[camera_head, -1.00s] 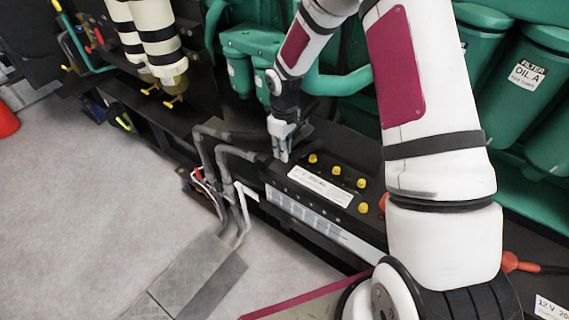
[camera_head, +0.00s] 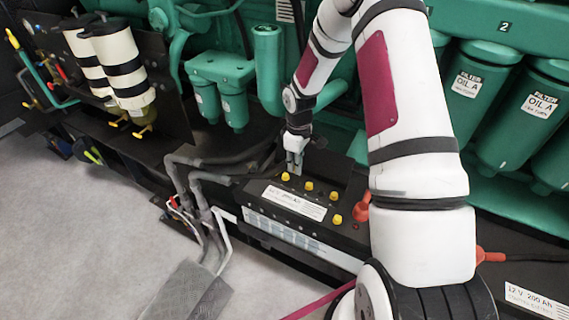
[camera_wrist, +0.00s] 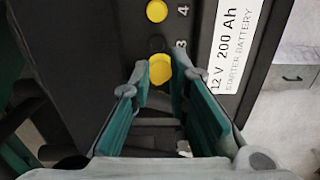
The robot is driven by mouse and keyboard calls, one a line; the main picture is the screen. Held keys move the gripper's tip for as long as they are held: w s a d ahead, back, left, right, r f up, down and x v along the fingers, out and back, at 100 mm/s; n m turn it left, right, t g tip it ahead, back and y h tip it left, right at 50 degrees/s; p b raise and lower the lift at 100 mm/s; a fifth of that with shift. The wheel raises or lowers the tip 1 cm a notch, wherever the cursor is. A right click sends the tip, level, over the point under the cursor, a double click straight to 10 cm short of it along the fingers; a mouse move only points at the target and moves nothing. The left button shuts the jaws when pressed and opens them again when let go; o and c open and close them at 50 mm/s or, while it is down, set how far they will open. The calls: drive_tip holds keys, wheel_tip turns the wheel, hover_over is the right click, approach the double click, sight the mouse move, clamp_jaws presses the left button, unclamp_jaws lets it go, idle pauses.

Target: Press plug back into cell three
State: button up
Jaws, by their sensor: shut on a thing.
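The black starter battery (camera_head: 262,218) has yellow plugs along its top, one of them at its right end (camera_head: 337,219). My gripper (camera_head: 294,172) is just above the battery's far left part. In the wrist view, my gripper (camera_wrist: 160,72) is shut on a yellow plug (camera_wrist: 160,70) between its fingertips. Just above that plug in the picture is a dark open cell hole (camera_wrist: 156,44), beside the printed number 3. Another yellow plug (camera_wrist: 157,11) sits by the number 4. The held plug's underside is hidden, and its height above the battery cannot be told.
Grey cables (camera_head: 195,172) run to the battery's left end. A red connector (camera_head: 362,207) stands at its right end. Green filters (camera_head: 535,105) and pipes line the back. My arm covers part of the right side. Open grey floor (camera_head: 75,220) lies at left.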

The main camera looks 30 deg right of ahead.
sight(297, 183)
drive_tip(key=shift+d+f, duration=0.25)
drive_tip(key=shift+f, duration=0.05)
drive_tip(key=shift+f+b, duration=1.25)
drive_tip(key=shift+f, duration=1.3)
clamp_jaws()
drive_tip(key=shift+f, duration=0.1)
drive_tip(key=o, duration=0.9)
unclamp_jaws()
drive_tip(key=shift+o, duration=0.2)
drive_tip(key=shift+r+p, duration=1.15)
drive_tip(key=shift+r, duration=1.4)
